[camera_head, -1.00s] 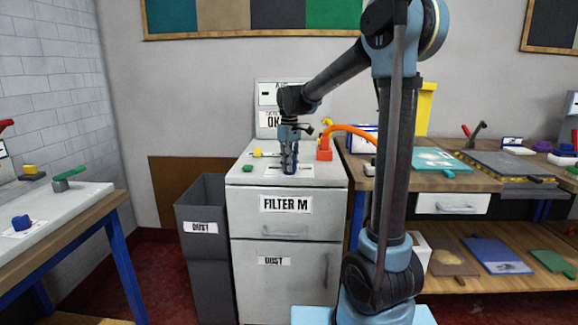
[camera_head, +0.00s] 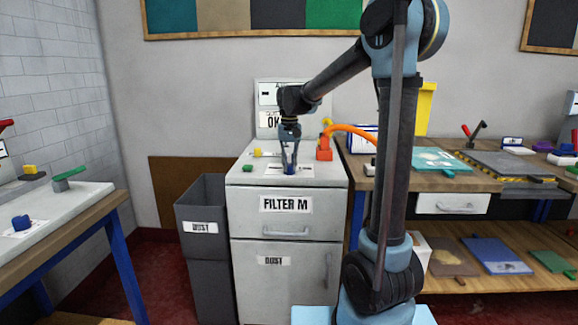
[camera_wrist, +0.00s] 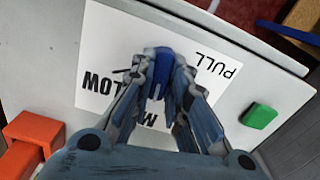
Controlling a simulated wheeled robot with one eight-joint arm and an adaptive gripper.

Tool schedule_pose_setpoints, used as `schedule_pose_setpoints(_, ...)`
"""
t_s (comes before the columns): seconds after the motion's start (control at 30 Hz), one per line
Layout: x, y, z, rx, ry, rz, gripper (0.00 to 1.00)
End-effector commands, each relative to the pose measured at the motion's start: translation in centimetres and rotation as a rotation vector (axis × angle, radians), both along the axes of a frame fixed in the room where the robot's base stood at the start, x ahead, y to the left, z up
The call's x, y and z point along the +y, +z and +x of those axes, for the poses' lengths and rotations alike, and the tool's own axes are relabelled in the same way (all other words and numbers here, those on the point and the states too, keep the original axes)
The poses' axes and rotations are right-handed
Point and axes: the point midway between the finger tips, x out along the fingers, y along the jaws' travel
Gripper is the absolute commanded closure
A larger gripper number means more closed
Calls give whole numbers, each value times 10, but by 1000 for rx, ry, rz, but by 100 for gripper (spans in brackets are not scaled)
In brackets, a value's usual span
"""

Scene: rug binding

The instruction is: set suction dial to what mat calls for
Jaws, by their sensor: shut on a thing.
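My gripper (camera_head: 290,170) points down at the top of the white filter cabinet (camera_head: 240,177). Its fingers are shut on a small blue dial (camera_wrist: 181,72), which they largely cover. The dial stands on a white label card (camera_wrist: 107,45). The dial's pointing direction is hard to tell. A teal mat (camera_head: 442,158) lies on the bench at right; its markings are too small to read.
A green block (camera_wrist: 258,115) and an orange-red fitting (camera_wrist: 35,135) with an orange hose (camera_head: 352,131) sit on the cabinet top near the dial. A grey dust bin (camera_head: 202,260) stands left of the cabinet.

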Motion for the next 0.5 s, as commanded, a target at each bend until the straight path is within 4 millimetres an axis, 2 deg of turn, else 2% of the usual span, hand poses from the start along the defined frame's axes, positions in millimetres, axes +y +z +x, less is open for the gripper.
schedule_pose_setpoints(0.2, -1, 1, 2, -4, -97, -1, 100)
schedule_pose_setpoints(0.5, 0, 1, 2, -4, -147, -1, 100)
